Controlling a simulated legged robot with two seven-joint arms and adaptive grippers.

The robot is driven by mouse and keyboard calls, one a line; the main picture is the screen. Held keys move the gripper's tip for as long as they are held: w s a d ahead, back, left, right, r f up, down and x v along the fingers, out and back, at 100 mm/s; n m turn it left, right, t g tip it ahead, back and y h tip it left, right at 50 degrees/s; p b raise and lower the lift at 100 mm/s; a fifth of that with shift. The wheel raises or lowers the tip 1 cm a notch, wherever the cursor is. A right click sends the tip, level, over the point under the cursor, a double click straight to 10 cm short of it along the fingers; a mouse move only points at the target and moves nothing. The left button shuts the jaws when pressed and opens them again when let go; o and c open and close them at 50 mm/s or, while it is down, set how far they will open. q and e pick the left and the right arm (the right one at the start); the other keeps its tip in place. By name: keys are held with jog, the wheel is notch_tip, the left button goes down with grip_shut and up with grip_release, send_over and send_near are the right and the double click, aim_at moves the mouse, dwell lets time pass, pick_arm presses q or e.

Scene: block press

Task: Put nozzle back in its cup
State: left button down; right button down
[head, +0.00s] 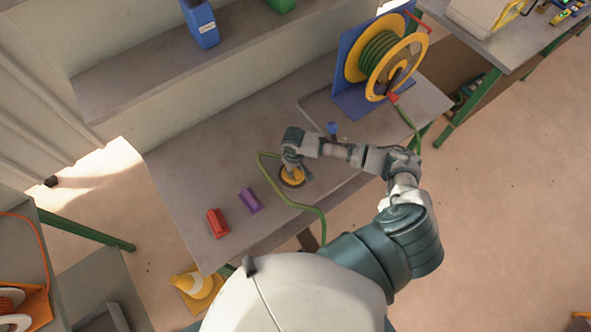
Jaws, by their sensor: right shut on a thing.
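My right gripper (292,167) is over the workbench, pointing down and shut. The green hose (318,208) loops across the bench and its end runs up to this gripper, so the nozzle appears to be held there. The nozzle itself is mostly hidden by the gripper. A round yellow and dark piece (292,180), which looks like the cup, sits on the bench directly below the fingers. I cannot tell whether the nozzle is inside it or just above it. My left gripper is not in view.
The hose reel (380,60) with its blue frame stands at the bench's back right. A small blue-topped piece (333,129) stands behind my right forearm. A purple block (250,199) and a red block (217,222) lie left of the gripper. The bench's left part (190,165) is clear.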

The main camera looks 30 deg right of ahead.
jog(key=shift+a+f, duration=0.45)
jog(key=c, duration=1)
grip_release()
jog(key=shift+c, duration=0.2)
jog(key=shift+o, duration=0.6)
jog(key=shift+d, duration=0.2)
jog(key=shift+d+f, duration=0.1)
jog(key=shift+d, duration=0.4)
jog(key=shift+r, duration=0.25)
jog(key=r, duration=0.7)
jog(key=a+r, duration=0.1)
jog(key=r, duration=0.3)
jog(key=shift+d+r, duration=0.2)
jog(key=shift+r, duration=0.1)
jog(key=shift+d, duration=0.25)
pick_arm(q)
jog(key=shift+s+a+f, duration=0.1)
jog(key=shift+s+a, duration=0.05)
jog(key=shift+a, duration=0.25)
pick_arm(e)
jog(key=shift+a, duration=0.25)
